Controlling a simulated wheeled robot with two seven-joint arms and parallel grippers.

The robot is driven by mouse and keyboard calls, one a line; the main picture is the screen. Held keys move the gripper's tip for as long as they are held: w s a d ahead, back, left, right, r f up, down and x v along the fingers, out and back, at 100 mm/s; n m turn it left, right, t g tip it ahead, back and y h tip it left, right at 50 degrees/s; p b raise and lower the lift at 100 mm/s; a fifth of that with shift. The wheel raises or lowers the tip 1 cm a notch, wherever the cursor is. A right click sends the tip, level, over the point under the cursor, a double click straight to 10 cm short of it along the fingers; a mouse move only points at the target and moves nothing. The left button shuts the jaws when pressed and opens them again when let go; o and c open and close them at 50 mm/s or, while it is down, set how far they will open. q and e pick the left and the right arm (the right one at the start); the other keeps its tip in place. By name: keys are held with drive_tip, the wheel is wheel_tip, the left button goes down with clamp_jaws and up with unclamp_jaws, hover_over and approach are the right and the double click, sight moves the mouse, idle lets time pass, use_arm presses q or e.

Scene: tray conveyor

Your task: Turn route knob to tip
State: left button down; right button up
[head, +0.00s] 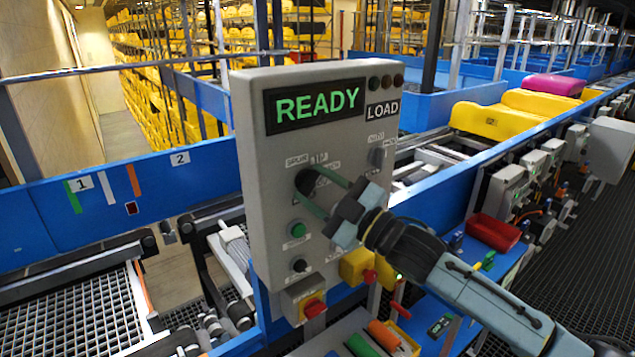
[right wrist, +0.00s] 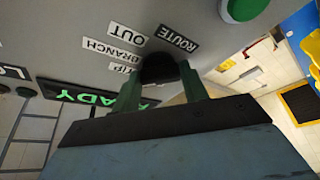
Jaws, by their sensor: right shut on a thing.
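A grey control box (head: 250,130) with a lit green READY display (head: 313,106) stands in front of me. The dark route knob (head: 305,181) is on its face, left of the middle. My right gripper (head: 310,192) is shut on it, one finger on each side. In the right wrist view the black knob (right wrist: 158,68) sits between the green fingers (right wrist: 160,88). The labels ROUTE (right wrist: 178,39), OUT (right wrist: 126,34), BRANCH (right wrist: 100,51) and TIP (right wrist: 122,68) show around it. The knob's pointer is hidden, so its setting cannot be told. My left gripper is out of view.
Below the knob are a green button (head: 297,230), a small black switch (head: 300,265) and a red button (head: 314,308) on a yellow base. A second knob (head: 377,157) is at the right. Yellow trays (head: 497,119) lie on the conveyor behind. A red bin (head: 494,232) stands at the right.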

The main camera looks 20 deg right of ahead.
drive_tip(key=shift+r+n+g, duration=0.1)
drive_tip(key=shift+n+g, duration=0.3)
drive_tip(key=shift+n, duration=0.3)
drive_tip(key=o, duration=1)
drive_tip(key=shift+s+d+f, duration=0.2)
drive_tip(key=shift+s+f, duration=0.05)
drive_tip(key=shift+s, duration=0.05)
drive_tip(key=shift+b+v, duration=1.95)
drive_tip(key=shift+v, duration=4.35)
